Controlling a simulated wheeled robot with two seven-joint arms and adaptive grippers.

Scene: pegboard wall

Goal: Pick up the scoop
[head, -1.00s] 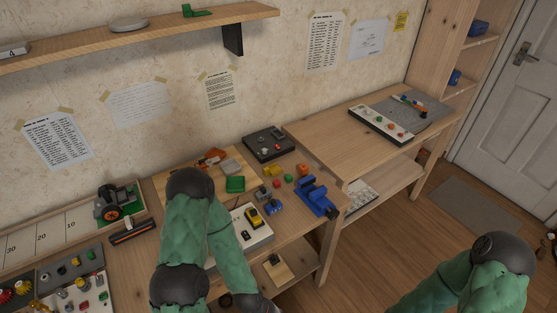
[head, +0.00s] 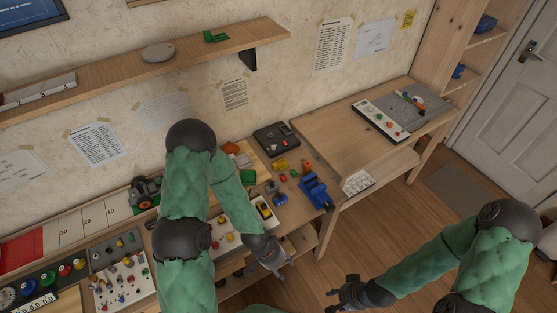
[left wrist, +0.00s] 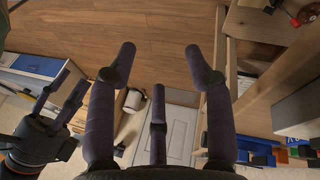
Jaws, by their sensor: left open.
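I cannot make out a scoop with certainty in either view. My left gripper (head: 277,262) is empty and hangs in front of the workbench's front edge, beside the drawer-like lower shelf. In the left wrist view its dark fingers (left wrist: 159,47) are spread wide over wood floor, with nothing between them. My right gripper (head: 343,292) is out over the floor, to the right of the left one, with its fingers apart and empty. It also shows at the left of the left wrist view (left wrist: 62,100). My left arm hides part of the bench.
The workbench holds a blue vise (head: 314,189), a dark box (head: 274,138), a yellow toy vehicle (head: 264,210) and a tray of small parts (head: 122,285). A second table (head: 345,130) stands at right. A wall shelf (head: 190,50) is above. The floor between is clear.

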